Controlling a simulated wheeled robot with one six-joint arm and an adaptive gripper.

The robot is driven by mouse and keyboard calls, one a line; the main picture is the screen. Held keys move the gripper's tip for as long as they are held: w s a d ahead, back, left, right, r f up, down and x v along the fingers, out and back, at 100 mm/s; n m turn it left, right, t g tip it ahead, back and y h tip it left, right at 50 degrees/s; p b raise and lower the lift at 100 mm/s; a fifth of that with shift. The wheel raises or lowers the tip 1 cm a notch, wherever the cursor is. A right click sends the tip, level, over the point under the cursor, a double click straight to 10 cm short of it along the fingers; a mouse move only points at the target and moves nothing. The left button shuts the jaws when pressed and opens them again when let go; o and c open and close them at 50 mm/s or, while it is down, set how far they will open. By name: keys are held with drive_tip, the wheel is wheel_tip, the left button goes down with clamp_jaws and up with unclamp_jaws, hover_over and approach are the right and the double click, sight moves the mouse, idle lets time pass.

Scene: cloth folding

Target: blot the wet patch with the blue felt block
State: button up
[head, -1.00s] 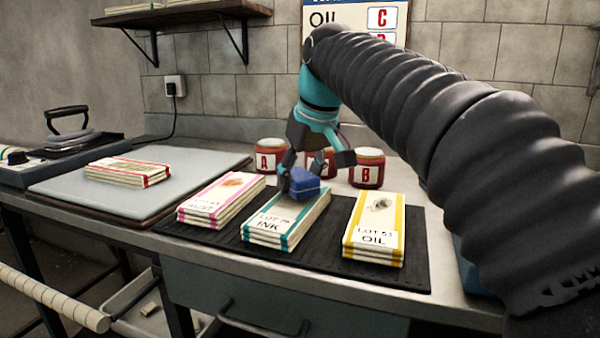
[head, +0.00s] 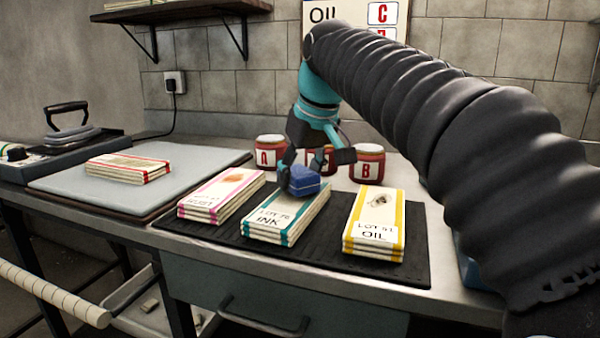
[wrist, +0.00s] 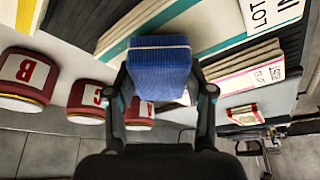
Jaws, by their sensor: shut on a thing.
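My gripper (head: 310,172) is shut on the blue felt block (head: 304,182). The block is over the far end of the teal-striped cloth stack (head: 280,221), labelled INK; I cannot tell if it touches the cloth. In the wrist view the block (wrist: 160,68) sits between both fingers, in front of the stacks. No wet patch shows on the bare part of the INK stack; the part under the block is hidden. The pink-striped stack (head: 219,198) has a brownish stain, and the yellow-striped OIL stack (head: 373,226) has a small dark one.
A dark ribbed mat (head: 415,262) lies under the three stacks. A red-striped stack (head: 128,169) lies on a pale board (head: 60,187) near an iron (head: 67,128).

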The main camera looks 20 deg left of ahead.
drive_tip(key=shift+f, duration=0.45)
idle(0.8)
drive_tip(key=shift+r, duration=0.1)
wheel_tip(320, 180, up, 2)
drive_tip(key=shift+r+p, duration=0.2)
drive_tip(key=shift+p, duration=0.85)
drive_tip(key=shift+r, duration=2.25)
drive_tip(key=shift+f, duration=0.1)
drive_tip(key=shift+f+b, duration=2.4)
drive_tip(key=shift+f, duration=0.5)
drive_tip(key=shift+f+b, duration=0.35)
drive_tip(key=shift+f, duration=0.2)
drive_tip(key=shift+r, duration=0.1)
